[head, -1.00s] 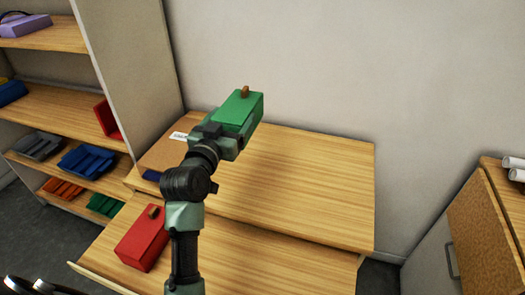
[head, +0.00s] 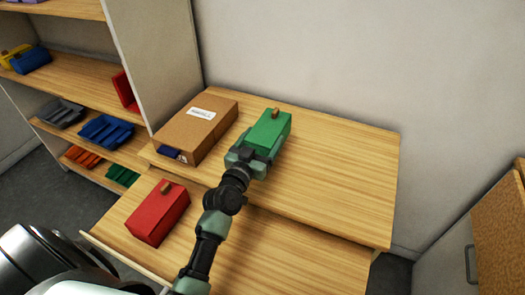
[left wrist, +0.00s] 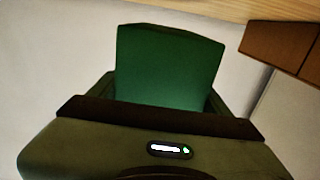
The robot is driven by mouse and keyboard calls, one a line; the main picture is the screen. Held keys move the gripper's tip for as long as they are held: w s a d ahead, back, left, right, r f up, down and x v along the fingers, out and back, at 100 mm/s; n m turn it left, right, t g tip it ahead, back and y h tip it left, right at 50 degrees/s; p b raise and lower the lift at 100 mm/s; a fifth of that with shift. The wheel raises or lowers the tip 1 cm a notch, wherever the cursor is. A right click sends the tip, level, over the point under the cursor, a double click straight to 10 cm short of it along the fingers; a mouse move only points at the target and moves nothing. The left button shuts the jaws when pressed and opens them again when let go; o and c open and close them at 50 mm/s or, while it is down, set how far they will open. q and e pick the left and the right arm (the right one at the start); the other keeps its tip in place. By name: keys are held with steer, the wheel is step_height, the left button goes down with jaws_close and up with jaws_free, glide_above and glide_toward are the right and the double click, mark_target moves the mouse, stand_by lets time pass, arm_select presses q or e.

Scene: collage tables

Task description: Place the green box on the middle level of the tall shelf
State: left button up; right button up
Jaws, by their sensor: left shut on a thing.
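The green box (head: 270,130), with a small brown knob on one face, is in my left gripper (head: 252,158) in the head view. The gripper is shut on it, and the box appears above the wooden table. In the left wrist view the green box (left wrist: 170,65) fills the space between the jaws. The tall shelf (head: 75,65) stands at the left with several levels. A red item, a blue item and a yellow item sit on a level in its middle part. My right gripper is not seen.
A cardboard box (head: 196,128) with a white label lies on the table's upper tier (head: 340,170). A red box (head: 158,213) lies on the lower tier. Trays (head: 106,130) fill the shelf's lower levels. A cabinet (head: 497,230) stands at right.

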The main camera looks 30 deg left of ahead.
arm_select(q)
steer(key=shift+f+b, duration=0.45)
steer(key=shift+f, duration=1.7)
steer(key=o, duration=1.5)
steer(key=shift+f, duration=0.15)
steer(key=shift+c, duration=0.2)
